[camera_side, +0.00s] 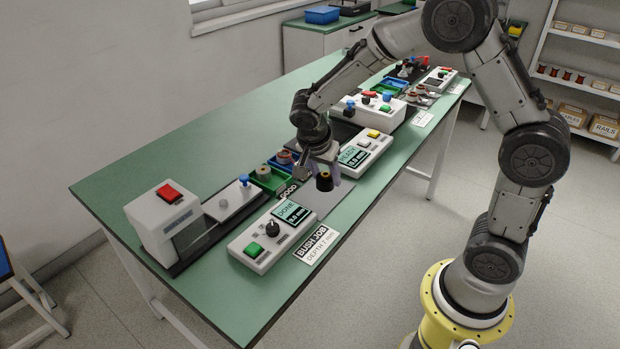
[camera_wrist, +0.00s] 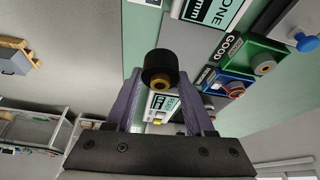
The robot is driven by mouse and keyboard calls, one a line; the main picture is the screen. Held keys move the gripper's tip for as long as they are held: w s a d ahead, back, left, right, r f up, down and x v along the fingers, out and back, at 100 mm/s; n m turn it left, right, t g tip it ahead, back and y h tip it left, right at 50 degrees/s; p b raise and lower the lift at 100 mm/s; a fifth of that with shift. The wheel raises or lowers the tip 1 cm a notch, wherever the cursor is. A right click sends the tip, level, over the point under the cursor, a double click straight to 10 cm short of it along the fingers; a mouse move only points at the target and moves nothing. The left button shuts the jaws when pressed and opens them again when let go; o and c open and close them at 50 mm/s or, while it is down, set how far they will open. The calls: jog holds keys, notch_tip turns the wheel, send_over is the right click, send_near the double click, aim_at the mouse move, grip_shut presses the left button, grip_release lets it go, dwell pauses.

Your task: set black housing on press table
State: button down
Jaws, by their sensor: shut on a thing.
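The black housing (camera_side: 324,183) is a short dark cylinder with a brass-coloured ring; it also shows in the wrist view (camera_wrist: 160,64). My gripper (camera_side: 321,174) is shut on it, its two fingers (camera_wrist: 159,76) on either side. The housing is held upright-looking above the bench, right of the GOOD bin; its exact height is unclear. A white press (camera_side: 165,222) with a red switch stands at the bench's left end. Beside it, a light grey plate (camera_side: 240,196), possibly the press table, carries a short round stub and a blue-knobbed post. No housing is on the plate.
A control box (camera_side: 272,235) reading DONE, with a green button, stands in front of the plate. A green bin (camera_side: 268,181) holding a round part, a blue bin and a READY box (camera_side: 362,153) stand near my gripper. A BUSH JOB sign (camera_side: 316,245) lies at the front edge.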

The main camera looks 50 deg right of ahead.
jog(key=s+a+r, duration=0.1)
jog(key=s+r, duration=0.2)
jog(key=s, duration=0.3)
jog(key=w+a+n+t+y, duration=0.1)
jog(key=w+a+n+y, duration=0.1)
jog(key=w+a+n, duration=0.5)
jog(key=w+a+r+n+t+y, duration=0.15)
jog(key=w+n, duration=0.35)
jog(key=w, duration=0.5)
jog(key=w+a+n+t+y, duration=0.1)
jog(key=w+a+n+t, duration=0.15)
jog(key=w+n, duration=0.5)
jog(key=shift+m+g+y, duration=0.25)
jog(key=shift+m+g, duration=0.25)
jog(key=shift+m, duration=0.25)
jog(key=shift+a+x, duration=0.2)
jog(key=shift+x, duration=1.5)
jog(key=shift+a+x, duration=0.2)
jog(key=shift+x, duration=1.5)
jog(key=shift+a+x, duration=0.2)
jog(key=shift+x, duration=1.5)
jog(key=shift+f, duration=1.4)
jog(key=shift+c, duration=0.9)
grip_release()
